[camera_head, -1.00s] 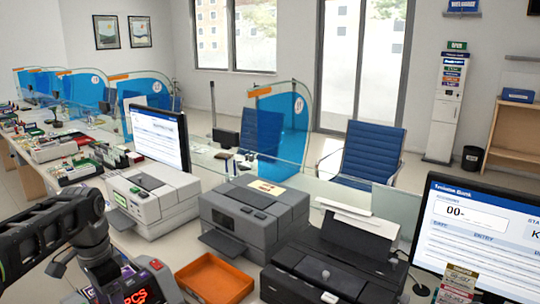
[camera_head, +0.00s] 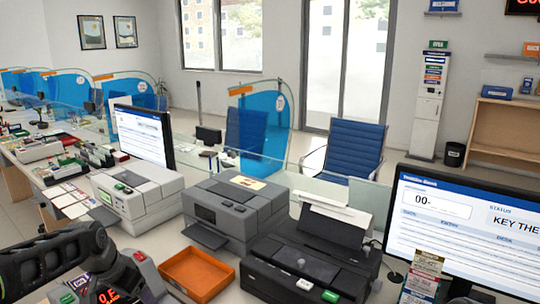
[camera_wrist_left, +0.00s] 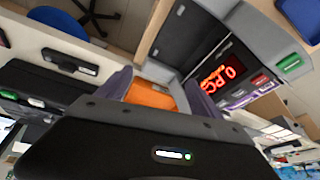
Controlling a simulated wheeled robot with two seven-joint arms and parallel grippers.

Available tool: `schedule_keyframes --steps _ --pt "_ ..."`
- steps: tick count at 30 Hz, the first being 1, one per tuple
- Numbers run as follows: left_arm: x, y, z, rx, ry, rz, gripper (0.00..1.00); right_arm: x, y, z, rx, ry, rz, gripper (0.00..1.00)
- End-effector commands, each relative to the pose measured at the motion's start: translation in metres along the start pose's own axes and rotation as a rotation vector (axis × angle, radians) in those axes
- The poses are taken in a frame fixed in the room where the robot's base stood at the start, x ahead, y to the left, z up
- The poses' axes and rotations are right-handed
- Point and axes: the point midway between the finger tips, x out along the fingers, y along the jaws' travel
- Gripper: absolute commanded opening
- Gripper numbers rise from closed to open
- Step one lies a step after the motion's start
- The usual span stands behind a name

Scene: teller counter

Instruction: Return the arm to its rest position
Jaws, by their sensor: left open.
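My left arm (camera_head: 45,262) comes in at the lower left of the head view, with its wrist low beside the cash counter. My left gripper (camera_wrist_left: 158,88) shows in the wrist view with its two fingers apart and nothing held between them. An orange tray (camera_head: 196,274) lies on the counter to the right of the arm; it also shows beyond the fingers in the wrist view (camera_wrist_left: 150,96). A grey machine with a red lit display (camera_head: 108,296) sits at the lower left, partly hidden by my arm. My right gripper is out of view.
A light printer (camera_head: 138,200), a grey printer (camera_head: 232,210) and a black printer (camera_head: 308,270) stand in a row along the counter. A monitor (camera_head: 465,220) stands at the right. A glass screen (camera_head: 262,130) and blue chairs are behind. Papers lie at the left.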

Motion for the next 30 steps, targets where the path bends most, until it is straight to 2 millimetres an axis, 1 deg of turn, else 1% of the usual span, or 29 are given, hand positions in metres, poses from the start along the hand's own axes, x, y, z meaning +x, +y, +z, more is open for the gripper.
schedule_keyframes --steps 1,2,3,5,6,8,9,11,12,14,15,17,18,21,24,27,30 --pt "0.022 0.012 -0.001 -0.033 0.024 0.019 0.76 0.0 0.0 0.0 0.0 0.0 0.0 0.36" --pt "0.034 0.019 -0.002 -0.057 0.043 0.028 0.76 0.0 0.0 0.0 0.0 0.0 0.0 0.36" --pt "0.053 0.03 -0.002 -0.093 0.067 0.045 0.76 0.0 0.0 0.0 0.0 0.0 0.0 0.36" --pt "0.084 0.052 0.001 -0.157 0.099 0.077 0.76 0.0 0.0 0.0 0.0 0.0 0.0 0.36" --pt "0.107 0.07 0.006 -0.206 0.116 0.102 0.76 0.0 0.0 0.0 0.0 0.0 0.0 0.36" --pt "0.143 0.102 0.021 -0.288 0.129 0.142 0.76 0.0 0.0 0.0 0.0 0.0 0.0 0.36" --pt "0.164 0.125 0.034 -0.343 0.132 0.166 0.76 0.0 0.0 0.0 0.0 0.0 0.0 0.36" --pt "0.192 0.158 0.059 -0.421 0.124 0.196 0.76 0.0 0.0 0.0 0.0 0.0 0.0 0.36" --pt "0.207 0.181 0.078 -0.467 0.11 0.213 0.76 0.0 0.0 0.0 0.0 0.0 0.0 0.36" --pt "0.226 0.213 0.111 -0.528 0.079 0.232 0.76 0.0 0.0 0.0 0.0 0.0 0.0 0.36" --pt "0.235 0.234 0.135 -0.559 0.05 0.242 0.76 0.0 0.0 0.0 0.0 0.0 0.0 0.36" --pt "0.244 0.262 0.172 -0.594 0.0 0.252 0.76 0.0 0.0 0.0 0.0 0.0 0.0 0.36" --pt "0.247 0.28 0.195 -0.604 -0.038 0.258 0.76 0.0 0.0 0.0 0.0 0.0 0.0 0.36" --pt "0.247 0.314 0.246 -0.601 -0.136 0.274 0.76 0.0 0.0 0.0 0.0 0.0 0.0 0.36" --pt "0.244 0.337 0.282 -0.581 -0.22 0.293 0.76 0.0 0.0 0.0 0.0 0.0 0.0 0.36" --pt "0.244 0.351 0.299 -0.559 -0.265 0.305 0.76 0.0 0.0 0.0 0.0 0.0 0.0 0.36" --pt "0.245 0.356 0.303 -0.547 -0.275 0.311 0.76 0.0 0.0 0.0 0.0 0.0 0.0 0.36"
